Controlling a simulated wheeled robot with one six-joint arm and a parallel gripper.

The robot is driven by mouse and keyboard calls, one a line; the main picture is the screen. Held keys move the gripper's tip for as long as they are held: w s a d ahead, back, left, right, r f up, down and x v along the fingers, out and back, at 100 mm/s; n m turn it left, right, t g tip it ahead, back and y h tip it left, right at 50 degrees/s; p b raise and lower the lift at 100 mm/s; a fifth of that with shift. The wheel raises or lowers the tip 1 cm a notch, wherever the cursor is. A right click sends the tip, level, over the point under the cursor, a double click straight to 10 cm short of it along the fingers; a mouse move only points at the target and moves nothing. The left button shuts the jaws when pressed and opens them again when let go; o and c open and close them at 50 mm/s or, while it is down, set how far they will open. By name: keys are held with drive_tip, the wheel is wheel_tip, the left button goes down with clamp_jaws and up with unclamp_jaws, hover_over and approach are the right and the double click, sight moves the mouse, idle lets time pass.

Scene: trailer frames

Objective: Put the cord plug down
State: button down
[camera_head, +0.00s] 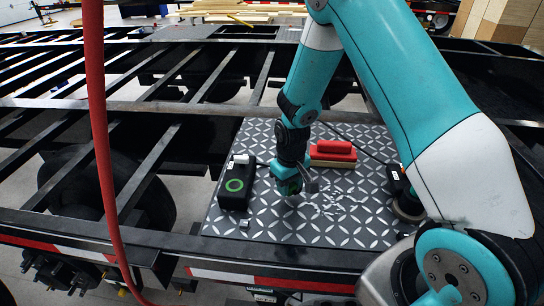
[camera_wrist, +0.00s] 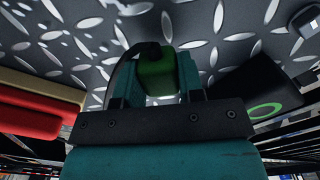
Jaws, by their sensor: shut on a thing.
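The cord plug (camera_wrist: 158,75) is a small green block with a black end and a black cord looping off to the left in the wrist view. My gripper (camera_wrist: 156,88) is shut on it, with a teal finger on either side. In the head view my gripper (camera_head: 290,186) points down over the middle of the diamond-patterned metal plate (camera_head: 300,232). The plug there is a small dark green patch, mostly covered by the fingers. I cannot tell whether it touches the plate or hangs just above it.
A black box with a green ring (camera_head: 236,186) stands left of my gripper. A red block on a tan base (camera_head: 332,151) lies behind and right. A black tool with a round base (camera_head: 403,197) sits at the plate's right edge. The plate's front is mostly clear. Open trailer beams surround it; a red hose (camera_head: 98,130) hangs left.

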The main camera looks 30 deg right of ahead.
drive_tip(key=w+d+r+n+b, duration=0.25)
drive_tip(key=w+r+n, duration=0.25)
drive_tip(key=w+r, duration=0.35)
drive_tip(key=w+d+r+n+b, duration=0.25)
drive_tip(key=w+r+n, duration=0.25)
drive_tip(key=w+r, duration=0.3)
drive_tip(key=f+p, duration=0.1)
drive_tip(key=f, duration=0.4)
drive_tip(key=f+p, duration=0.2)
drive_tip(key=f, duration=0.4)
drive_tip(key=f+p, duration=0.1)
drive_tip(key=f, duration=0.5)
drive_tip(key=shift+s+d+f+p, duration=0.1)
drive_tip(key=shift+s+p, duration=0.25)
drive_tip(key=shift+f, duration=0.3)
drive_tip(key=shift+f, duration=0.15)
drive_tip(key=shift+f+b, duration=0.5)
drive_tip(key=shift+b, duration=0.05)
drive_tip(key=c, duration=0.7)
unclamp_jaws()
drive_tip(key=shift+c, duration=0.2)
drive_tip(key=shift+r, duration=0.1)
